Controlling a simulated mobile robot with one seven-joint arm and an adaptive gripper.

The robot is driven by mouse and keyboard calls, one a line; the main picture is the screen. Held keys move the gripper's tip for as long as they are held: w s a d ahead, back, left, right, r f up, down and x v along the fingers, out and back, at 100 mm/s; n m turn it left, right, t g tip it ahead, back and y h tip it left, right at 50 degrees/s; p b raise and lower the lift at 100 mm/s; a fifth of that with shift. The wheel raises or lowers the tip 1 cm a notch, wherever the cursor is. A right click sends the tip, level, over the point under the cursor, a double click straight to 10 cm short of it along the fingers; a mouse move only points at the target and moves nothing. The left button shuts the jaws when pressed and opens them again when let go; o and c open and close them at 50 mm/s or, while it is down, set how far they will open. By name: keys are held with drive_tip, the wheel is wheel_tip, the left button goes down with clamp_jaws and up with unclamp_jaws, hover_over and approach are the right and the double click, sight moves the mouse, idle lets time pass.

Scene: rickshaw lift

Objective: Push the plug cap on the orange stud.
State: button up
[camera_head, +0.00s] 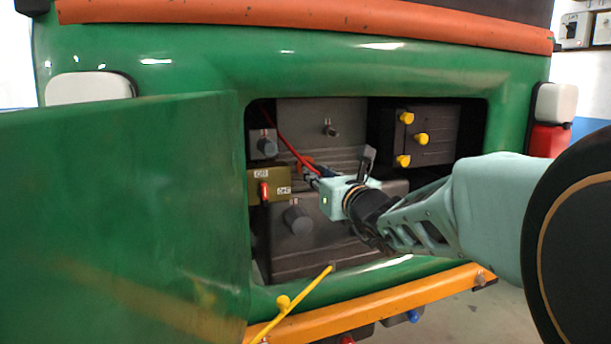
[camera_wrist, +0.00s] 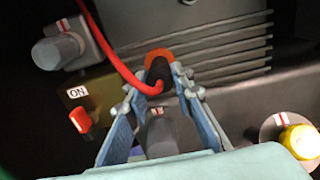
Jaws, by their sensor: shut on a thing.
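The plug cap (camera_wrist: 160,72) is a dark boot on the end of a red cable (camera_wrist: 105,48), which also shows in the head view (camera_head: 284,138). My gripper (camera_wrist: 158,88) is shut on the cap, with its blue fingers on either side. In the head view my gripper (camera_head: 314,174) reaches into the open bay from the right.
A switch box (camera_head: 282,186) with a red lever (camera_head: 264,190) is left of my gripper. Yellow knobs (camera_head: 421,138) are at right. Grey knobs (camera_head: 298,220) stick out below and left. The green door (camera_head: 130,215) stands open at left; a yellow rod (camera_head: 300,296) crosses the lower edge.

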drive_tip(key=shift+w, duration=0.2)
idle(0.3)
drive_tip(key=o, duration=1.2)
drive_tip(key=shift+c, duration=0.2)
drive_tip(key=shift+c, duration=0.7)
